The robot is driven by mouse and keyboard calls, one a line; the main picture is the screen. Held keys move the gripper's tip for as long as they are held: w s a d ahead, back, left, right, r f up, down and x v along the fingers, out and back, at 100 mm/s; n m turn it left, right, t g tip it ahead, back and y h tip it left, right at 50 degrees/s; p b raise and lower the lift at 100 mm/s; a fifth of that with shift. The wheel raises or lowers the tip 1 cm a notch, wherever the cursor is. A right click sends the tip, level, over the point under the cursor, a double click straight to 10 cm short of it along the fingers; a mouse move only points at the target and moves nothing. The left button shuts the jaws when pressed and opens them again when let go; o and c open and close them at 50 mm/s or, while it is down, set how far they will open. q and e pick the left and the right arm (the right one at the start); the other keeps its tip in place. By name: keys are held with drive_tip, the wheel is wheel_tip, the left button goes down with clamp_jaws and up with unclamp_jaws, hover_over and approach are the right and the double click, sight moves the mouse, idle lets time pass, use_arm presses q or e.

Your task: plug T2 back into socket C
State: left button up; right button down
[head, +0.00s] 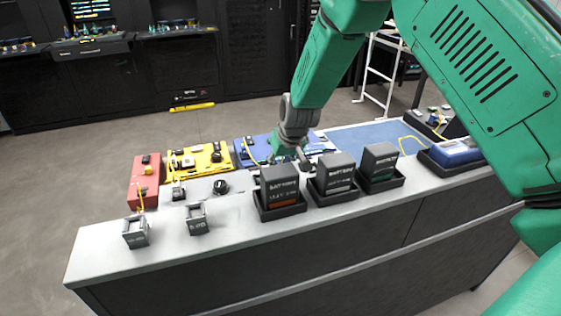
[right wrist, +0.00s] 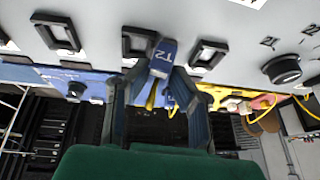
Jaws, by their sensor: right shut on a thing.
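My right gripper (right wrist: 155,95) is shut on T2 (right wrist: 163,58), a blue plug with a white "T2" label and a yellow cable at its lower end. In the right wrist view T2's upper end overlaps the grey surface between two black rectangular socket frames, a middle one (right wrist: 137,42) and a right one (right wrist: 208,53). A third frame (right wrist: 57,32) is at the left. I cannot tell which is socket C, or whether T2 touches the surface. In the head view the right gripper (head: 290,158) is over the blue panel (head: 250,146); T2 is hidden there. My left gripper is not in view.
Black boxes in trays (head: 282,210) stand along the bench's near edge, close to my right gripper. Left are a yellow panel (head: 207,152), a red panel (head: 135,193), a black knob (head: 221,187) and two small grey holders (head: 197,219).

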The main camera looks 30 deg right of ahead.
drive_tip(key=shift+a, duration=0.3)
drive_tip(key=shift+d, duration=0.35)
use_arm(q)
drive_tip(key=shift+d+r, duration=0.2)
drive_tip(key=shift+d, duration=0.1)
use_arm(e)
drive_tip(key=shift+d, duration=0.15)
